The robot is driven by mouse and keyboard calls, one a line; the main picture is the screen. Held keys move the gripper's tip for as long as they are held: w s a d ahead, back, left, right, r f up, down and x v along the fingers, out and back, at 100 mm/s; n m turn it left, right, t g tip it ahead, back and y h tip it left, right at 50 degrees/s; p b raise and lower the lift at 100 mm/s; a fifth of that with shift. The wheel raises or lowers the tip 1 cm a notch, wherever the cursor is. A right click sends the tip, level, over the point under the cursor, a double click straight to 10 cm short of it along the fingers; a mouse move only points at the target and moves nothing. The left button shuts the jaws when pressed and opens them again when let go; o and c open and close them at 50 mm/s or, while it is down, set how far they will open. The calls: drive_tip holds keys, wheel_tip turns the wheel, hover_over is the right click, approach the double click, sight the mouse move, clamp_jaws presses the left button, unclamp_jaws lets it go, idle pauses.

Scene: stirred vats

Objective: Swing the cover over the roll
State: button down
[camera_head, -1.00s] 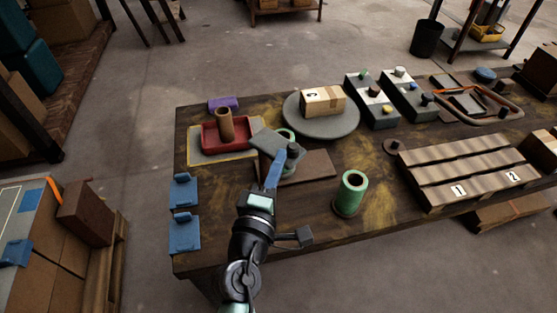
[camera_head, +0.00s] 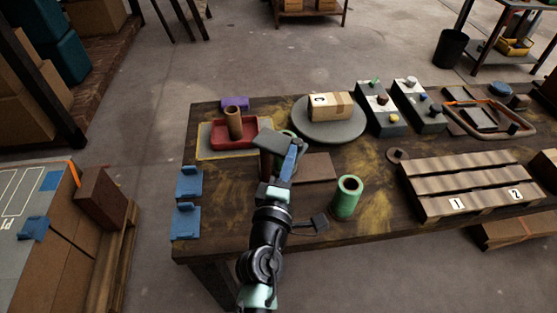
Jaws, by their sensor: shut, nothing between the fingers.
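A grey flat plate (camera_head: 270,137), apparently the cover, lies to the right of the tray and does not cover this roll. A green roll (camera_head: 347,195) with an open top stands upright near the table's front edge, uncovered. My gripper (camera_head: 291,154) is shut and empty at the plate's front right part. I cannot tell whether it touches the plate. The arm and plate hide part of a green ring-shaped thing (camera_head: 288,133) behind them.
A round grey turntable (camera_head: 333,132) carries a cardboard box (camera_head: 330,106). Grey boxes with knobs (camera_head: 378,108) and a slatted pallet (camera_head: 465,180) fill the right side. Blue brackets (camera_head: 187,220) sit at the left edge.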

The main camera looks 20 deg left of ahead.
sight(303, 145)
drive_tip(key=shift+w+d, duration=0.15)
drive_tip(key=shift+w, duration=0.65)
drive_tip(key=shift+w+d+p, duration=0.2)
drive_tip(key=shift+w+d, duration=0.05)
drive_tip(key=shift+w, duration=0.3)
drive_tip(key=shift+w+d+p, duration=0.2)
drive_tip(key=shift+w, duration=0.3)
drive_tip(key=shift+w+r, duration=0.1)
drive_tip(key=shift+w, duration=0.2)
drive_tip(key=w+y+p, duration=0.1)
drive_tip(key=p, duration=0.3)
drive_tip(key=shift+w+r+n, duration=0.1)
drive_tip(key=shift+r+n, duration=0.3)
drive_tip(key=shift+w+d+n+y+p, duration=0.1)
drive_tip(key=shift+w+n+y+p, duration=0.15)
drive_tip(key=shift+y+p, duration=0.5)
drive_tip(key=shift+w+f+g, duration=0.3)
drive_tip(key=shift+w+f, duration=0.05)
drive_tip(key=shift+f, duration=0.15)
drive_tip(key=shift+w+a+n+g+y, duration=0.15)
drive_tip(key=shift+w+a+n+y, duration=0.2)
drive_tip(key=shift+w, duration=0.3)
drive_tip(key=shift+w+a+n+g+y, duration=0.1)
drive_tip(key=shift+w+a+n+y, duration=0.2)
drive_tip(key=shift+w, duration=0.35)
drive_tip(key=shift+w+a+n+g+y, duration=0.15)
drive_tip(key=shift+w+n+y, duration=0.15)
drive_tip(key=shift+w+y, duration=0.3)
